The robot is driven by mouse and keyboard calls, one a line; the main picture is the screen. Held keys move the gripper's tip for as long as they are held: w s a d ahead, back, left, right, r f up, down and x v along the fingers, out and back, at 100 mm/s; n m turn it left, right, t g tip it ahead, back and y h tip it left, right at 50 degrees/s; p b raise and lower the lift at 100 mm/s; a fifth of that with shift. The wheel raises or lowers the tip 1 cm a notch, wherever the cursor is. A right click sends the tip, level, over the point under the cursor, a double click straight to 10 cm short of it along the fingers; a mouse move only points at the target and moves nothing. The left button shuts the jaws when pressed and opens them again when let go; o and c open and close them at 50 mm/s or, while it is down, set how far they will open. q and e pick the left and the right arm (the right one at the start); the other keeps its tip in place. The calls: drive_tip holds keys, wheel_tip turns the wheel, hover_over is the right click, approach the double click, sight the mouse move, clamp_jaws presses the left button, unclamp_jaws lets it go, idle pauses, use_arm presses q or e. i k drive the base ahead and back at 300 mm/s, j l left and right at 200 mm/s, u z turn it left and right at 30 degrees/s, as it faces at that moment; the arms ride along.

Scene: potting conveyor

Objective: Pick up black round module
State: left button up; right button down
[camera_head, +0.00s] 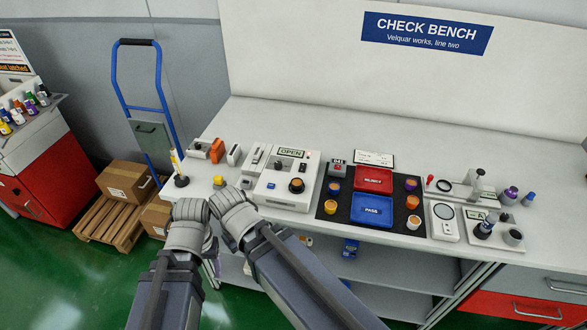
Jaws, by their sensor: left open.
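A dark round piece (514,236) sits on a white base at the right end of the bench; it is small, and I cannot tell whether it is the black round module. A black round part with an orange top (297,185) is on the white device marked OPEN. My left gripper (190,207) is at the bench's front left edge, open, with its fingertips hard to make out. My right gripper (228,198) is close beside it; its fingers are hidden. Both are well left of these round pieces.
A black mat (331,207) holds a red tray (374,181), a blue PASS tray (372,206) and several small coloured parts. A white panel with a round disc (443,222) stands to its right. The rear bench surface (400,130) is clear. A blue hand truck (161,90) stands left.

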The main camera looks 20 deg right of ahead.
sight(296, 182)
drive_tip(key=k+l+z, duration=0.1)
drive_tip(key=l, duration=0.3)
drive_tip(key=k+l+z, duration=0.15)
drive_tip(key=l, duration=0.25)
drive_tip(key=k+l+z, duration=0.1)
drive_tip(key=l, duration=0.3)
drive_tip(key=k+l+z, duration=0.1)
drive_tip(key=l, duration=0.3)
drive_tip(key=k, duration=0.05)
